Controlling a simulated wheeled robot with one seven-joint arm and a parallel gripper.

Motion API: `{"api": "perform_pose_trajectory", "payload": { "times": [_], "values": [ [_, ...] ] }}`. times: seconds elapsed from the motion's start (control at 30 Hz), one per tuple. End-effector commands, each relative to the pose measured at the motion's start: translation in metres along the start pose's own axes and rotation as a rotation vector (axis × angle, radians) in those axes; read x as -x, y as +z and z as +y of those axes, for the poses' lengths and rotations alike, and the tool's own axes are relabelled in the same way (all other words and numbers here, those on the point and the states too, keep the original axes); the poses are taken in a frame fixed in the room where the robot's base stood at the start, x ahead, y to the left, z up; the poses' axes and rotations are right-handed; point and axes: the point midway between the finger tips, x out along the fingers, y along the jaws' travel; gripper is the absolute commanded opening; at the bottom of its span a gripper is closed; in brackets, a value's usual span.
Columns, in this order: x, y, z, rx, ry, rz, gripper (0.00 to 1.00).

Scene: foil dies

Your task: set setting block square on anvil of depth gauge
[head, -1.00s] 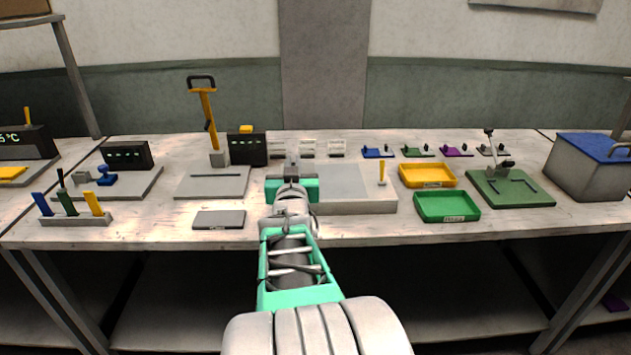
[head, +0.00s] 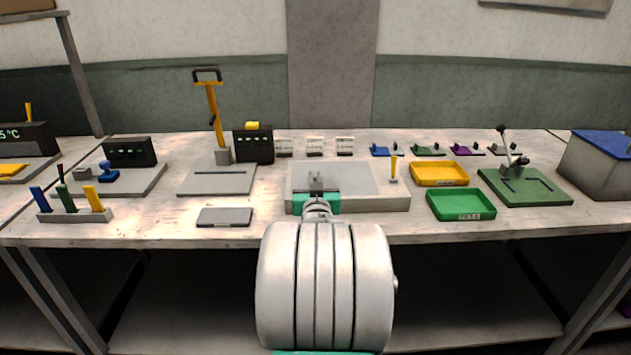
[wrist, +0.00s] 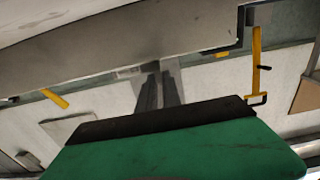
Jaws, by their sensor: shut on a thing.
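My gripper (head: 316,179) is over the grey slab (head: 385,202) in the middle of the bench, its green hand facing away from me. In the wrist view my gripper (wrist: 158,75) has its dark fingers close together on a small light grey piece (wrist: 171,74). The piece is mostly hidden, so I cannot tell its shape or whether it is the setting block. A display box (head: 130,152) stands at left on a grey base with a small grey block and a blue part. I cannot tell which instrument is the depth gauge.
A slotted plate (head: 217,187) with a yellow lever (head: 213,112) lies left of the slab. A flat grey plate (head: 224,217) lies near the front edge. Yellow (head: 440,182) and green (head: 460,215) trays and a green fixture (head: 545,197) are at right.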

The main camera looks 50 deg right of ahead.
Motion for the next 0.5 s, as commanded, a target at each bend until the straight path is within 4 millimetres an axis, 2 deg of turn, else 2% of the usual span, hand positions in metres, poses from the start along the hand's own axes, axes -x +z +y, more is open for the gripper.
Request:
{"api": "perform_pose_trajectory", "payload": {
  "times": [0.03,0.07,0.3,0.5],
  "values": [
    [-0.0003,0.0012,0.0005,0.0,0.001,0.004,0.0],
    [0.0,0.0018,0.0007,0.0,0.001,0.0,0.1],
    [0.0,0.0012,0.0015,0.0,0.002,0.0,0.3],
    [0.0,0.0012,0.0016,0.0,0.003,0.0,0.31]
  ]
}}
